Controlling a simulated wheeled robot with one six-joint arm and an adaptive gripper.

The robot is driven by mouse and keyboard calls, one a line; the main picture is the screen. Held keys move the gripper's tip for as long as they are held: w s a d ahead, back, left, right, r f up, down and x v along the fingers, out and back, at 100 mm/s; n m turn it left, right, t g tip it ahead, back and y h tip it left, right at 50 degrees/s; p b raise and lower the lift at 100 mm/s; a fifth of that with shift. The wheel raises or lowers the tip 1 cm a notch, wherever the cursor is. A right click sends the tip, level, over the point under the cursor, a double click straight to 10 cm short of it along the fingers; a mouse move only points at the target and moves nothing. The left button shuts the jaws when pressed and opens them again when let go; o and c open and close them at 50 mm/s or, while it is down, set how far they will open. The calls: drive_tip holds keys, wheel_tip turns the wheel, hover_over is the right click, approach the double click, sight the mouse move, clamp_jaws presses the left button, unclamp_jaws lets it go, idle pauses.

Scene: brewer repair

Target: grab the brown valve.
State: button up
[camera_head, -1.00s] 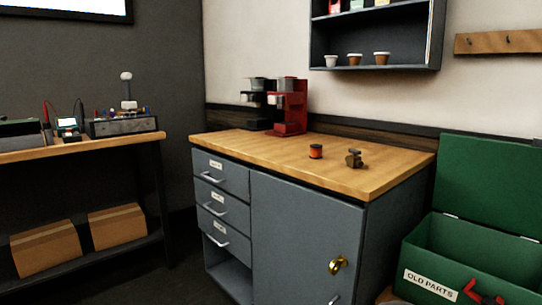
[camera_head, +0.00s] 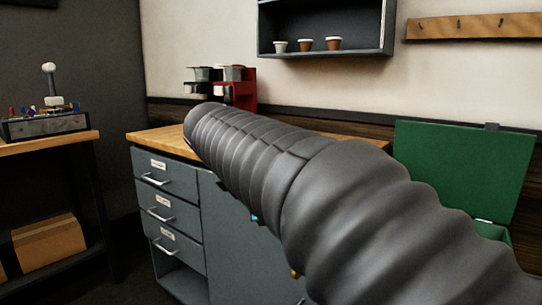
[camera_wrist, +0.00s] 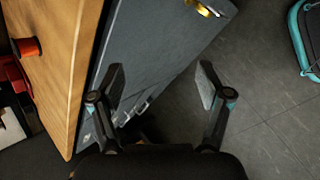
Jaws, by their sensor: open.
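The brown valve is not visible now. In the head view my arm covers the part of the worktop (camera_head: 150,139) where it stood one second ago, and the wrist view does not show it. My gripper (camera_wrist: 160,85) is open and empty in the wrist view, its two fingers spread wide apart. It is in front of the grey cabinet (camera_wrist: 165,45), off the edge of the wooden worktop, which runs along the left of the wrist view.
An orange-red spool (camera_wrist: 28,47) sits on the worktop. A red coffee machine (camera_head: 243,90) stands at its back. A gold-coloured fitting (camera_wrist: 200,7) is on the cabinet front. A green box with raised lid (camera_head: 460,165) stands at right.

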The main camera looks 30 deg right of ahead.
drive_tip(key=w+d+r+n+g+h, duration=0.1)
drive_tip(key=w+d+r+n+h, duration=0.1)
drive_tip(key=w+d+r, duration=0.1)
drive_tip(key=w+d+r+n+g+h+b, duration=0.1)
drive_tip(key=w+d+r+n+h, duration=0.1)
drive_tip(key=w+d+r, duration=0.2)
drive_tip(key=w+d+r+n+g+h, duration=0.1)
drive_tip(key=w+d+r+n+h, duration=0.1)
drive_tip(key=w+d+r+n, duration=0.1)
drive_tip(key=shift+w+d+r+h, duration=0.15)
drive_tip(key=shift+w+r, duration=0.2)
drive_tip(key=shift+w, duration=0.2)
drive_tip(key=shift+w+d+r+h, duration=0.15)
drive_tip(key=shift+w+r, duration=0.15)
drive_tip(key=shift+w, duration=0.2)
drive_tip(key=shift+g, duration=0.3)
drive_tip(key=x, duration=0.2)
drive_tip(key=b+x, duration=0.1)
drive_tip(key=x, duration=0.4)
drive_tip(key=shift+w+d+r+b, duration=0.15)
drive_tip(key=shift+d+b, duration=0.15)
drive_tip(key=shift+d, duration=0.15)
drive_tip(key=shift+w+b+x, duration=0.2)
drive_tip(key=shift+x, duration=1.35)
drive_tip(key=shift+w+b+x, duration=0.15)
drive_tip(key=shift+b+x, duration=0.05)
drive_tip(key=shift+x, duration=1.3)
drive_tip(key=shift+r, duration=0.15)
drive_tip(key=c, duration=1.3)
drive_tip(key=shift+c, duration=0.3)
